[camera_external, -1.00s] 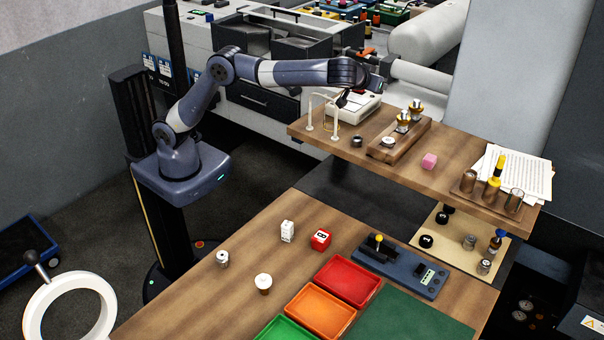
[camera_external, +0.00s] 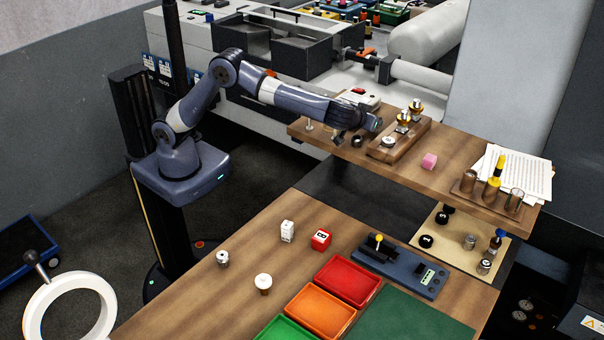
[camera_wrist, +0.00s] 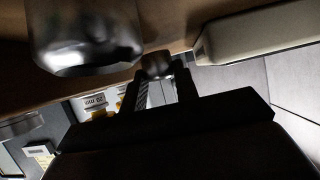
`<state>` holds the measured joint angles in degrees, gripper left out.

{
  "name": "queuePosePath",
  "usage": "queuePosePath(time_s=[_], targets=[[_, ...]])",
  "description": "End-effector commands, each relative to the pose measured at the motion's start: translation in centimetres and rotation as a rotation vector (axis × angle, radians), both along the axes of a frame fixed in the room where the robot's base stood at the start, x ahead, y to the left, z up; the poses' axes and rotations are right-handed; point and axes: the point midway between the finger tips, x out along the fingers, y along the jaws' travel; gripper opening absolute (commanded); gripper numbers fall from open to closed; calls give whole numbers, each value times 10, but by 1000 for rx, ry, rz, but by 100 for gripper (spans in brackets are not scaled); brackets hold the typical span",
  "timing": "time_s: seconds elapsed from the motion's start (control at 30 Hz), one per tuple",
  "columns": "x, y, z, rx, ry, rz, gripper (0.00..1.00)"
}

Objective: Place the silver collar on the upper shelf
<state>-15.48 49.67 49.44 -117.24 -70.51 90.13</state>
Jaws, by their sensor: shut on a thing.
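My gripper (camera_wrist: 160,80) is shut on a small grey, rounded metal piece (camera_wrist: 157,65), which looks like the silver collar; the dim wrist view shows only part of it. In the outside view my gripper (camera_external: 339,138) is low over the left part of the upper shelf (camera_external: 455,150), a wooden board. The held piece is not clear there, and I cannot tell whether it touches the shelf. A dark ring (camera_external: 356,141) stands on the shelf just right of my gripper.
A wooden block (camera_external: 410,143) with brass-and-silver parts stands right of my gripper. A white device (camera_external: 360,98) is behind my arm. A white post (camera_external: 309,127) stands left. A large dark cylinder (camera_wrist: 85,35) is close in the wrist view.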

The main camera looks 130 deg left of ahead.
Motion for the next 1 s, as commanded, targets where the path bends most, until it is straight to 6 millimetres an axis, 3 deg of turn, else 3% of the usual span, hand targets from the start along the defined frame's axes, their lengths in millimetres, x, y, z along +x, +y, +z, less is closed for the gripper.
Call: queuePosePath(time_s=[0.1, 0.43, 0.47, 0.6, 0.7, 1.0], targets=[[0, 0, -11, 0, 0, -1, 4], [0, 0, -14, 0, 0, 0, 4], [0, 0, -14, 0, 0, 0, 31], [0, 0, -14, 0, 0, 0, 43], [0, 0, -14, 0, 0, 0, 51], [0, 0, -10, 0, -1, 0, 51]])
